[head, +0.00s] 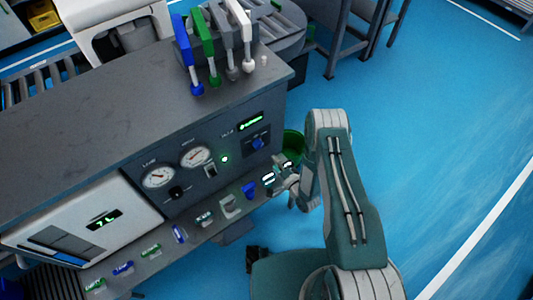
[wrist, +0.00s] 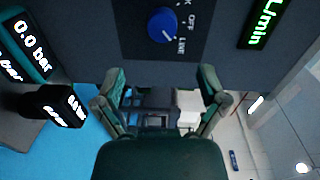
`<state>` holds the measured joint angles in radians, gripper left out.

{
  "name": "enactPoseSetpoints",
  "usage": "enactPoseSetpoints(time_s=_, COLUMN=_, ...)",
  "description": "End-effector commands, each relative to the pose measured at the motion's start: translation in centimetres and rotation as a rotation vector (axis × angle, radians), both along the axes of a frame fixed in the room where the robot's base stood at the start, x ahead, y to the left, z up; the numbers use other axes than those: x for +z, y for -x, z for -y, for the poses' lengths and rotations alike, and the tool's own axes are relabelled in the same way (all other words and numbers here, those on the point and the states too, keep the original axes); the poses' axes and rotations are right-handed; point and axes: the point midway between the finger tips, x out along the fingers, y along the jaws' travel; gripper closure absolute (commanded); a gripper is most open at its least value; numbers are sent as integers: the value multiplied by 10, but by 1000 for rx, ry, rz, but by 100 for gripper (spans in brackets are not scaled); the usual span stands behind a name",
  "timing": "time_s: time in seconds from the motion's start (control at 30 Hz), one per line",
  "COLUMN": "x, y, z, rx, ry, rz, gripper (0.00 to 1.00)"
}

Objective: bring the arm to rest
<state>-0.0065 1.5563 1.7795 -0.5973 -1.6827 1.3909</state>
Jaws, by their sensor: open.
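My gripper (head: 286,182) is at the front right of the grey console (head: 100,108), beside its lower ledge. In the wrist view, my gripper (wrist: 162,78) has its two green fingers spread apart, with nothing between them. The blue selector knob (wrist: 161,24) on the console panel is just beyond the fingers, apart from them; it also shows in the head view (head: 257,143). My arm (head: 345,190) is bent and reaches up from the bottom right. Part of the gripper is hidden by the arm in the head view.
Several coloured levers (head: 209,45) stand on the console top. Two round gauges (head: 196,157) and a green-lit display (head: 250,122) are on its face. A ledge (head: 160,255) with small blue, green and grey parts runs below. A green bin (head: 294,143) is behind my gripper. Blue floor (head: 440,130) is open to the right.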

Motion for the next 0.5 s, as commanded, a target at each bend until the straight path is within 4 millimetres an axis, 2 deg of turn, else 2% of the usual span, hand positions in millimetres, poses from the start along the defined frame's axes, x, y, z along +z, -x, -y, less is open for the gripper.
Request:
enactPoseSetpoints(time_s=0.2, x=0, y=17, z=12, rx=-1, ry=0, rz=-1, gripper=8)
enactPoseSetpoints(time_s=0.5, x=0, y=18, z=13, rx=-1, ry=1, rz=-1, gripper=8)
